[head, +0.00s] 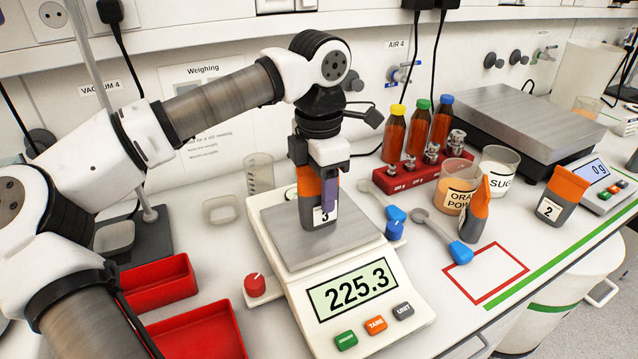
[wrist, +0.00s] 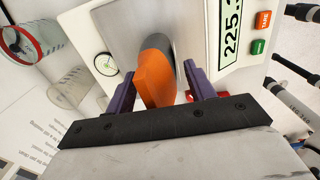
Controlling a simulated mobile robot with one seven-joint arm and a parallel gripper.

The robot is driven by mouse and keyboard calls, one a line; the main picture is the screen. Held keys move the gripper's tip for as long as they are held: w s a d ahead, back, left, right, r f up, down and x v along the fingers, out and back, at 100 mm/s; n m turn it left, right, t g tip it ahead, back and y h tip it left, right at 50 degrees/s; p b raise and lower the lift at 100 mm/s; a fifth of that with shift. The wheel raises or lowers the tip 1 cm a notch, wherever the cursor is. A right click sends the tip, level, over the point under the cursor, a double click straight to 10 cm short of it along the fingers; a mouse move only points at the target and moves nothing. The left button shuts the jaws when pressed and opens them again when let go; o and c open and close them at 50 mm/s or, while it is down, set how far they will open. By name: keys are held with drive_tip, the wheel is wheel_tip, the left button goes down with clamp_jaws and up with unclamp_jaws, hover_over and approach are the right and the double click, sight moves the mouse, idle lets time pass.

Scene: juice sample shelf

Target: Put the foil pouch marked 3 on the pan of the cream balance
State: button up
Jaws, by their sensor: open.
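The foil pouch marked 3 (head: 319,216) is grey with an orange top and stands upright on the steel pan (head: 281,221) of the cream balance (head: 300,289). The balance display (head: 352,289) reads 225.3. My gripper (head: 316,188) is over the pan with its purple fingers beside the pouch's orange top. In the wrist view, my gripper (wrist: 159,88) is open, with a finger on each side of the pouch (wrist: 154,79) and gaps showing between them. Part of the pouch's top is hidden behind my gripper in the head view.
Pouch 2 (head: 559,197) and another orange-topped pouch (head: 476,212) stand to the right. Scoops with blue handles (head: 460,252) lie right of the balance. A red weight block (head: 424,172), bottles and beakers stand behind. Red trays (head: 198,335) are at left. A red-outlined rectangle (head: 487,272) is empty.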

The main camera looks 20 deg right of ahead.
wheel_tip(320, 180, up, 12)
drive_tip(key=shift+s+r+b, duration=0.1)
drive_tip(key=shift+b, duration=0.5)
